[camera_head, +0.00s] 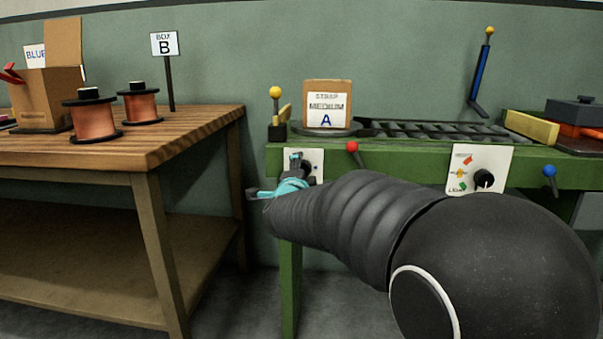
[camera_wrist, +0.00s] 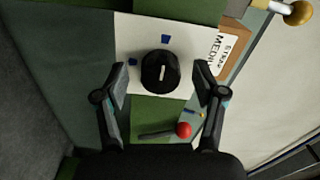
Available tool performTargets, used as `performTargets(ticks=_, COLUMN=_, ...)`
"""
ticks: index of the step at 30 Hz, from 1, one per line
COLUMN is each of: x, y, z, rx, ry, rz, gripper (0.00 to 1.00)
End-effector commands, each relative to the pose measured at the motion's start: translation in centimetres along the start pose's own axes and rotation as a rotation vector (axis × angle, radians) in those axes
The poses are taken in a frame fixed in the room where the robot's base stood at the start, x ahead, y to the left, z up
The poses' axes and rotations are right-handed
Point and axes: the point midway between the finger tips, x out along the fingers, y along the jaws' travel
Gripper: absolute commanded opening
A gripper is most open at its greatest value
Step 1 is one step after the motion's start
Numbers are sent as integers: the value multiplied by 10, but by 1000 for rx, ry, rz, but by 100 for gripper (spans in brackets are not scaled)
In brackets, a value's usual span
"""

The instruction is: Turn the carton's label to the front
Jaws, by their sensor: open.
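The carton (camera_head: 342,90) is brown and stands upright on a dark round plate (camera_head: 320,133) at the left end of a green bench. Its white label (camera_head: 327,110) faces my head camera and reads "STRAP MEDIUM A". In the wrist view the carton (camera_wrist: 236,62) shows partly at the upper right. Below it, a white panel (camera_wrist: 135,50) carries a black round knob (camera_wrist: 161,73) with a pale pointer line. My gripper (camera_head: 288,178) is open in front of this panel. In the wrist view its fingers (camera_wrist: 165,78) stand on either side of the knob, with gaps visible.
A red-ball lever (camera_head: 352,147) is right of the panel. Another panel (camera_head: 480,170) with a knob and a blue-ball lever (camera_head: 549,171) are farther right. A yellow-ball post (camera_head: 275,93) stands left of the carton. A wooden table (camera_head: 190,125) holds copper spools (camera_head: 92,117) and an open box.

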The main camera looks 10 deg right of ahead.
Motion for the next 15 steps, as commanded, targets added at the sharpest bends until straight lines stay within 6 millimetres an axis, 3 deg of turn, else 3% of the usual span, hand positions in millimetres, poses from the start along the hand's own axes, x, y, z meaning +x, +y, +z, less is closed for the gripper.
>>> performTargets(ticks=5, x=-20, y=-1, z=0, rx=1, ry=-2, rz=-1, gripper=70)
performTargets(ticks=15, x=-86, y=-1, z=0, rx=2, ry=-1, rz=-2, gripper=70)
